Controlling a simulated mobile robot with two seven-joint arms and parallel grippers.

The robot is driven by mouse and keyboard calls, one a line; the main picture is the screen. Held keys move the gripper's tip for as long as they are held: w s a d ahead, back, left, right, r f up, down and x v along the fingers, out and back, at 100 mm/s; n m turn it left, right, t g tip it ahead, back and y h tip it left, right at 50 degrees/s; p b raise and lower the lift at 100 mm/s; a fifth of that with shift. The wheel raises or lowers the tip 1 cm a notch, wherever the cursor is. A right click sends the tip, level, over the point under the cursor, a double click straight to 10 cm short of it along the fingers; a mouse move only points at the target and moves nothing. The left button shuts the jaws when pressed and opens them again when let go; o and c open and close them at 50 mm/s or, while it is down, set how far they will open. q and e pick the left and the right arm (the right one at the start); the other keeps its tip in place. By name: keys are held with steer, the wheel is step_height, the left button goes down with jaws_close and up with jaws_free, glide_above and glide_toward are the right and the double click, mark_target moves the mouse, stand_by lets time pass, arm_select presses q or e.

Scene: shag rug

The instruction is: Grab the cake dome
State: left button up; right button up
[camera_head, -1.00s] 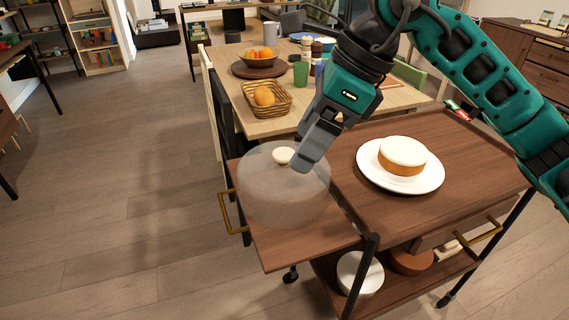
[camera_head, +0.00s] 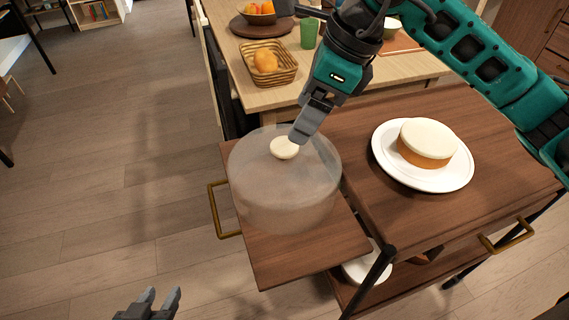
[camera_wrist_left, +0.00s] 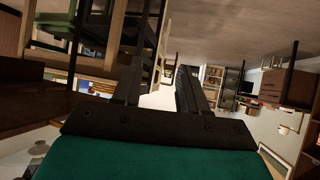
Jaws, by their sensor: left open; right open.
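The cake dome (camera_head: 284,190) is a translucent cover with a cream round knob (camera_head: 284,148). It stands on the lower side leaf of the wooden cart (camera_head: 290,262). My right gripper (camera_head: 303,138) comes down from the upper right, with its fingertips right by the knob; whether they touch it I cannot tell. My left gripper (camera_head: 160,302) shows at the bottom left, open and empty, well away from the dome. In the left wrist view its two fingers (camera_wrist_left: 160,85) are apart with nothing between them. The dome cannot be made out in that view.
A cake (camera_head: 427,143) on a white plate (camera_head: 385,160) stands on the cart's upper top, right of the dome. A brass handle (camera_head: 217,212) sticks out at the leaf's left. Behind are a table with a fruit basket (camera_head: 283,73) and green cup (camera_head: 309,34). Floor at left is clear.

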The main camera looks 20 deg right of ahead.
mark_target(285, 145)
steer(key=x, duration=0.6)
steer(key=shift+s+a+f, duration=0.2)
steer(key=shift+a+f, duration=0.1)
steer(key=shift+a, duration=0.05)
steer(key=shift+r, duration=0.1)
jaws_close()
stand_by(0.4)
